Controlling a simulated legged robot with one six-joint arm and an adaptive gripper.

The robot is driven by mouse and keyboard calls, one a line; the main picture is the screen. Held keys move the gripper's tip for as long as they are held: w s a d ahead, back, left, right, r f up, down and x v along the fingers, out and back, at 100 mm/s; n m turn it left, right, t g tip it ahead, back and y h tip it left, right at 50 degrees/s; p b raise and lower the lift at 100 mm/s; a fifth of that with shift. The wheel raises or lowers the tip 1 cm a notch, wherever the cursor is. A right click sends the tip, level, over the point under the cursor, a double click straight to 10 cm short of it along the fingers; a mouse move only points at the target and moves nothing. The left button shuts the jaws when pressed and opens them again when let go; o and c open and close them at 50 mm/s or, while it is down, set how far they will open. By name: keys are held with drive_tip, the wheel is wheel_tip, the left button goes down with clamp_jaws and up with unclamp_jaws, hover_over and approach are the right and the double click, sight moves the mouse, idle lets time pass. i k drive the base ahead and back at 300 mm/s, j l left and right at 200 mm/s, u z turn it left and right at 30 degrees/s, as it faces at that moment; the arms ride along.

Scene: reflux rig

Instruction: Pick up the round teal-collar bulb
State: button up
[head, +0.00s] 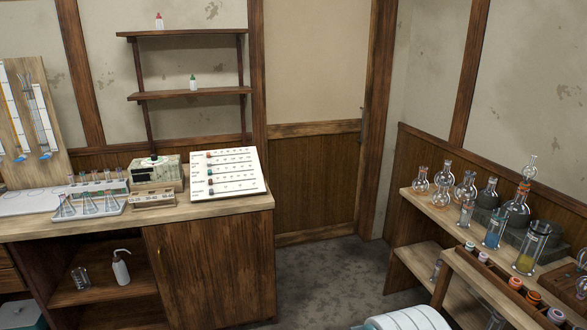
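Several clear round-bottomed glass flasks stand on the bench at the right; one (421,180) is at the far left end, another (441,190) just in front of it, and a third (465,187) to their right. More round glass (582,287) is cut off at the right edge of the picture. Collar colours are too small to make out surely, so I cannot tell which one is the round teal-collar bulb. My gripper is not in view.
The right bench (424,207) also holds glass cylinders with blue (492,235) and yellow (527,255) liquid, and a rack (480,287) of coloured caps in front. A wooden counter (220,206) with a sloped white board (227,173) stands left. Grey floor (335,275) between them is clear.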

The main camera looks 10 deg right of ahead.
sight(530, 171)
drive_tip(key=i+l+z, duration=0.1)
drive_tip(key=i+z, duration=0.3)
drive_tip(key=i+j+z, duration=0.1)
drive_tip(key=i+z, duration=0.35)
drive_tip(key=i+j+z, duration=0.25)
drive_tip(key=i+z, duration=0.15)
drive_tip(key=i, duration=0.15)
